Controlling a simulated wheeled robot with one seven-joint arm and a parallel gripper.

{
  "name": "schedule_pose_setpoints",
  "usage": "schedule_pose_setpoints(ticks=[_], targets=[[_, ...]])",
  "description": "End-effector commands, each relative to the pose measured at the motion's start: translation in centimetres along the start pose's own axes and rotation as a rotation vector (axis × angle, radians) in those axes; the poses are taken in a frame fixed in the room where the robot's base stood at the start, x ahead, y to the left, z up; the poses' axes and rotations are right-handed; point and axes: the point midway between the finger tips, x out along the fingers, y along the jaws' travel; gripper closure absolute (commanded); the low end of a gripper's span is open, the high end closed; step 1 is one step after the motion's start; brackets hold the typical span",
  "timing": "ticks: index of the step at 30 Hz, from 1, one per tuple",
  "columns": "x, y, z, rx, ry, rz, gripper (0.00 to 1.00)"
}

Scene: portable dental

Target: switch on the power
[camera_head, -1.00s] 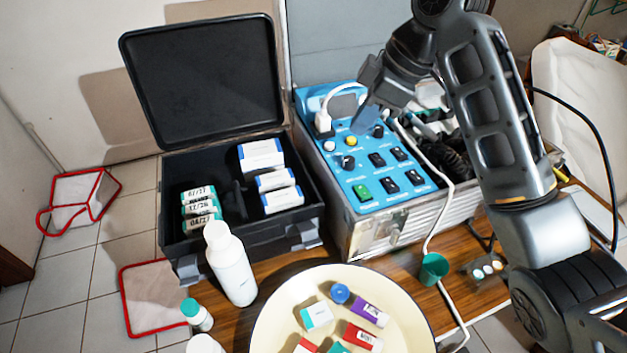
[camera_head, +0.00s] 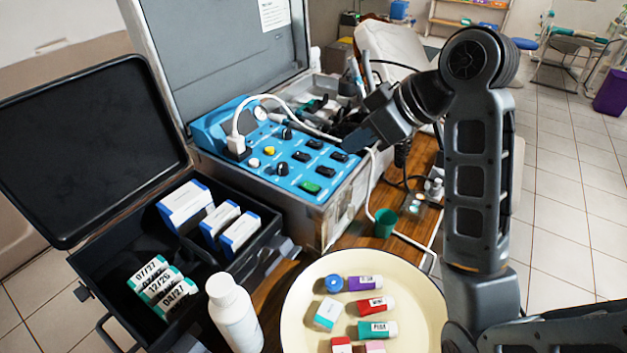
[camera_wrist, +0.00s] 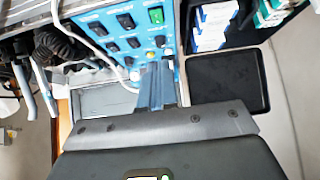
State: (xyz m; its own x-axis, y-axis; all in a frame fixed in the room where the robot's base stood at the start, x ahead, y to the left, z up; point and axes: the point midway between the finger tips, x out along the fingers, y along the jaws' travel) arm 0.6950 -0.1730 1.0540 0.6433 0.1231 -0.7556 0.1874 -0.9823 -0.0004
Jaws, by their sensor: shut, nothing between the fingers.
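The blue control panel (camera_head: 278,150) sits in an open metal case and carries several black rocker switches and knobs, a yellow knob (camera_head: 269,151) and a white one. A green rocker switch (camera_head: 310,187) is at the panel's front corner; it also shows at the top of the wrist view (camera_wrist: 156,16). Labels are too small to read, and I cannot tell the switch's position. My gripper (camera_head: 357,141) is shut and empty, above the panel's right side in the head view, apart from the green switch. In the wrist view its closed fingers (camera_wrist: 156,72) overlap the panel's edge.
A white plug (camera_head: 236,143) and cable cross the panel's left and back. A black open case (camera_head: 92,285) with boxes stands to the left.

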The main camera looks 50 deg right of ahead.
Motion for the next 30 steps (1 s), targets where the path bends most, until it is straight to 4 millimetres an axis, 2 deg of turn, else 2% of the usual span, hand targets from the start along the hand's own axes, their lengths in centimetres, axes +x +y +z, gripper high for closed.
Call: schedule_pose_setpoints(ticks=[7,14,27,30], targets=[[0.4,-0.1,0.1,-0.003,0.0,-0.002,1.0],[2.6,-0.1,0.3,-0.006,0.001,-0.003,1.0],[10.5,-0.2,0.0,-0.002,-0.003,-0.005,1.0],[11.5,-0.1,1.4,0.0,-0.003,-0.003,1.0]])
